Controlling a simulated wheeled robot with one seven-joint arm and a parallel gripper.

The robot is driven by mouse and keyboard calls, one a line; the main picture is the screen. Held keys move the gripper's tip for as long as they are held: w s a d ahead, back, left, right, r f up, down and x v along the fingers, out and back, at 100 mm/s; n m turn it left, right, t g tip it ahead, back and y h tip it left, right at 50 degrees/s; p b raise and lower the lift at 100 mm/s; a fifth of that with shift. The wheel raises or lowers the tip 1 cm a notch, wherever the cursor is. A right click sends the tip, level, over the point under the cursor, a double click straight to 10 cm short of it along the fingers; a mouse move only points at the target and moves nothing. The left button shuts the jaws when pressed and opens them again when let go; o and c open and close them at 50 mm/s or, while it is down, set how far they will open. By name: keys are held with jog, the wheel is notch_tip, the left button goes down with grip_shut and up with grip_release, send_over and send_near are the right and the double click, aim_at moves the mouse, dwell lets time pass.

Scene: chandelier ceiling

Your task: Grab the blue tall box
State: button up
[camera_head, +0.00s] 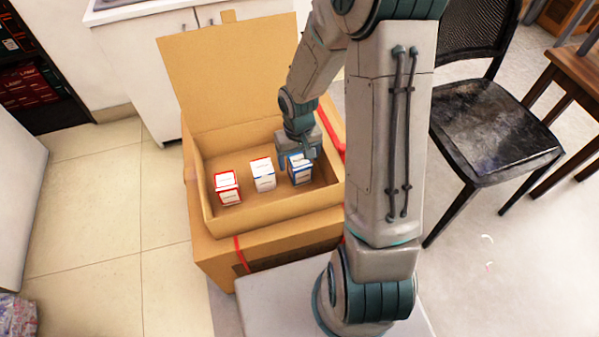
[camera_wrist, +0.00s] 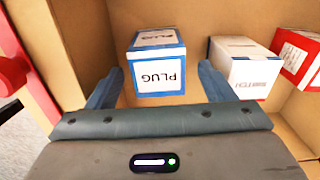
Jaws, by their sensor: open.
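The blue tall box (camera_head: 300,168) stands at the right inside an open cardboard box (camera_head: 230,252). It is white and blue; in the wrist view (camera_wrist: 158,62) its near face reads "PLUG". My gripper (camera_head: 298,150) reaches down into the cardboard box at the blue box. In the wrist view its two open fingers (camera_wrist: 160,88) lie to the left and right of the blue box's near end, with gaps on both sides. The blue box is not gripped.
A white box with blue edges (camera_head: 263,174) stands left of the blue box, and a red and white box (camera_head: 227,188) stands farther left. The cardboard walls surround them. A black chair (camera_head: 490,130) and wooden table (camera_head: 570,75) stand at the right.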

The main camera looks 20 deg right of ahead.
jog(key=shift+s+f+b, duration=0.1)
jog(key=shift+f+b, duration=1.5)
jog(key=shift+f, duration=1.55)
jog(key=shift+r, duration=0.1)
jog(key=c, duration=1.1)
